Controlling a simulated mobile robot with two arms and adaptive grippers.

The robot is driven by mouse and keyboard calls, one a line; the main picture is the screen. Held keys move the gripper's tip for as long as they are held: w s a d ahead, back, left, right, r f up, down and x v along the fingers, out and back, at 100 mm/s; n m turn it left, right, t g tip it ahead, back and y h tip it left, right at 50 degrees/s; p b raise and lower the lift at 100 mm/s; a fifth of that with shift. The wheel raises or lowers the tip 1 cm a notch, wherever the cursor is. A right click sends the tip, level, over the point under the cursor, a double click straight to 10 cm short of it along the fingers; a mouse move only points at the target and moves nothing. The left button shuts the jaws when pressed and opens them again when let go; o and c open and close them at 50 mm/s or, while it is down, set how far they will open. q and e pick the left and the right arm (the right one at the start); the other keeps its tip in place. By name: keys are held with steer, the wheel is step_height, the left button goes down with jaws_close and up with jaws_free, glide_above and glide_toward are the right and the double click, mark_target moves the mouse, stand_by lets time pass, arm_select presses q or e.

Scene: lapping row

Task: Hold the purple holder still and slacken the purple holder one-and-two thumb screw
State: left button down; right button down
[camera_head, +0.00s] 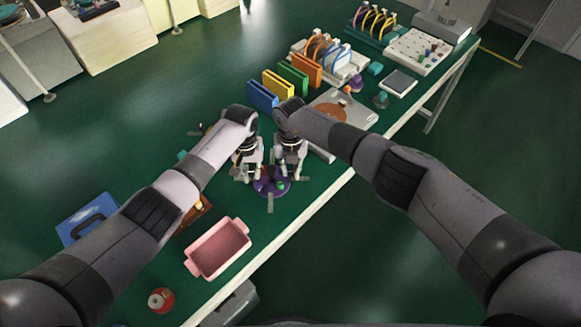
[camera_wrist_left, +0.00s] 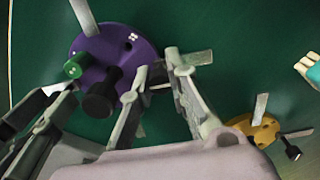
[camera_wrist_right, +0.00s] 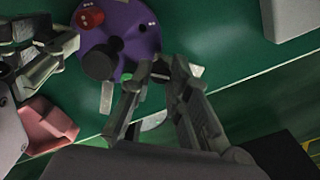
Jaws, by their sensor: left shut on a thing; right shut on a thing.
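The purple holder (camera_head: 266,190) is a round disc on the table with flat grey tabs, pale dots and a dark post (camera_wrist_left: 101,98). It carries a green thumb screw (camera_wrist_left: 74,68) and a red one (camera_wrist_right: 88,17). My left gripper (camera_head: 247,178) is shut at the holder's rim, near a grey tab; its fingertips (camera_wrist_left: 166,70) partly hide what they grip. I cannot read which screw is one-and-two.
A pink bin (camera_head: 218,248) stands near the table's front edge, with a red can (camera_head: 161,299) beyond it at the lower left. A yellow holder (camera_wrist_left: 252,130) lies beside the purple one. Blue, yellow, green and orange upright blocks (camera_head: 262,97) stand behind the grippers.

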mark_target(291, 171)
steer(key=n, duration=0.6)
steer(key=shift+d, duration=0.1)
steer(key=shift+n, duration=0.4)
stand_by(0.3)
steer(key=c, duration=1.5)
jaws_free()
steer(key=shift+r, duration=0.1)
step_height(291, 171, up, 12)
steer(key=shift+f, duration=0.1)
